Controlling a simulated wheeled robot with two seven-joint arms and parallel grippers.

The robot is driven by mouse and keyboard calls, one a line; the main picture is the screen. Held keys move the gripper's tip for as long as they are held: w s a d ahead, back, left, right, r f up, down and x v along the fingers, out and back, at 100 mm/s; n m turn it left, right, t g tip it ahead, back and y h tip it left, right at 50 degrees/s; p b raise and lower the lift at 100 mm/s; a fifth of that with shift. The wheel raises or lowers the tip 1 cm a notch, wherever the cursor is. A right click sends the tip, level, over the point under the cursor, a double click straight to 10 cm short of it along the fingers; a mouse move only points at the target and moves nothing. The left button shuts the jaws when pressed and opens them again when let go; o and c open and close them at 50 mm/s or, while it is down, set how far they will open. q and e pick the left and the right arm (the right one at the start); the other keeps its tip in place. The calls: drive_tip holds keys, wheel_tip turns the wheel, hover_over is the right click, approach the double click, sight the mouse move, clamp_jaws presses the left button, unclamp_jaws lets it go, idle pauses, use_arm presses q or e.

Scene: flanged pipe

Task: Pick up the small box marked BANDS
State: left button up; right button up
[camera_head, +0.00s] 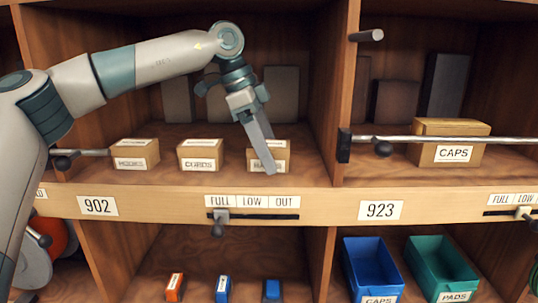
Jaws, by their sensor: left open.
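The small box marked BANDS (282,161) stands on the shelf of the compartment above the 902 label, the rightmost of three small brown boxes. Its label is partly hidden by my left gripper, with only the first letters showing. My left gripper (268,168) reaches down from above and its fingers lie in front of the box's left part. It is open; I cannot tell whether the fingers touch the box. My right gripper is not in view.
Two similar boxes, one marked HOOKS (135,154) and one CARDS (200,156), stand to the left. A wooden divider (338,90) rises to the right, with a metal rod (460,139) before a CAPS box (452,143). A FULL/LOW/OUT slider (221,217) sits on the ledge below.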

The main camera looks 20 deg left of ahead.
sight(273, 143)
use_arm(q)
drive_tip(key=shift+c, duration=0.6)
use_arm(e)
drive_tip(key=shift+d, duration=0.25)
use_arm(q)
drive_tip(key=c, duration=1.3)
drive_tip(key=shift+o, duration=0.3)
drive_tip(key=shift+r+b, duration=0.4)
drive_tip(key=shift+b, duration=0.15)
wheel_tip(273, 143, up, 2)
drive_tip(key=shift+r+b, duration=0.25)
drive_tip(key=shift+b, duration=0.75)
drive_tip(key=s+b, duration=0.2)
drive_tip(key=s+d+b, duration=0.1)
drive_tip(key=s+b, duration=0.1)
drive_tip(key=s, duration=0.1)
drive_tip(key=s+b, duration=0.1)
drive_tip(key=s, duration=0.2)
drive_tip(key=shift+s+d+f+b, duration=0.15)
drive_tip(key=shift+d+f+b, duration=0.15)
drive_tip(key=shift+b, duration=0.1)
drive_tip(key=s+d+b, duration=0.2)
drive_tip(key=s+b, duration=0.2)
drive_tip(key=s, duration=0.5)
drive_tip(key=shift+s+r, duration=0.2)
drive_tip(key=shift+r, duration=0.2)
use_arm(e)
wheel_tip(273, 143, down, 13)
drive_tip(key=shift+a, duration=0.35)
